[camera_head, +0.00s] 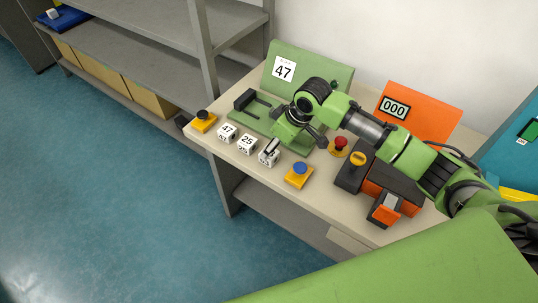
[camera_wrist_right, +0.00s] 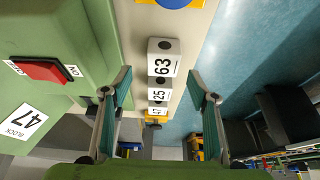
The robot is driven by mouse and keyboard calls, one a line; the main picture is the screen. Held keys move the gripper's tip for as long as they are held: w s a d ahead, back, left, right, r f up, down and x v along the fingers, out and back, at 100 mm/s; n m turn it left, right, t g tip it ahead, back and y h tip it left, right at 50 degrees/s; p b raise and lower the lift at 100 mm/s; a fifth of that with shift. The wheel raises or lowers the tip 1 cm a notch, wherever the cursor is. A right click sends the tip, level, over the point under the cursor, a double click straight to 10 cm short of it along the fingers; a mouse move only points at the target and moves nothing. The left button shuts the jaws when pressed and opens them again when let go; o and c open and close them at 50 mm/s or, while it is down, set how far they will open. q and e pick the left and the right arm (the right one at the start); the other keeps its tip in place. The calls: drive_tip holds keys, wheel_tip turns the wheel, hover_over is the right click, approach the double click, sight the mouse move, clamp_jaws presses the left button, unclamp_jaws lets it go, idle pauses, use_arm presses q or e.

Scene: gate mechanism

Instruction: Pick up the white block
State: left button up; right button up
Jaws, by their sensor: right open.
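Three white numbered blocks stand in a row along the table's front edge: block 47 (camera_head: 227,132), block 25 (camera_head: 246,144) and a third block (camera_head: 266,160), partly covered by a dark finger. In the right wrist view the nearest is block 63 (camera_wrist_right: 164,62), with block 25 (camera_wrist_right: 160,90) and block 47 (camera_wrist_right: 158,108) behind it. My right gripper (camera_head: 293,145) is open above the front edge by the third block. In the wrist view its fingers (camera_wrist_right: 160,76) stand apart on either side of the row. My left gripper is not in view.
A green fixture (camera_head: 322,76) with a 47 sign stands behind. Yellow button boxes with black (camera_head: 203,121) and blue (camera_head: 299,174) tops flank the blocks. A red button (camera_head: 340,146), an orange display (camera_head: 420,112) and an orange-black device (camera_head: 388,190) are to the right. Grey shelves (camera_head: 150,45) are at left.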

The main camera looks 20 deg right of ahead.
drive_tip(key=shift+s+p+x, duration=0.15)
drive_tip(key=shift+p+x, duration=0.2)
drive_tip(key=shift+x, duration=1)
drive_tip(key=shift+s+p+x, duration=0.15)
drive_tip(key=shift+p+x, duration=0.15)
drive_tip(key=shift+x, duration=1.05)
drive_tip(key=c, duration=1.4)
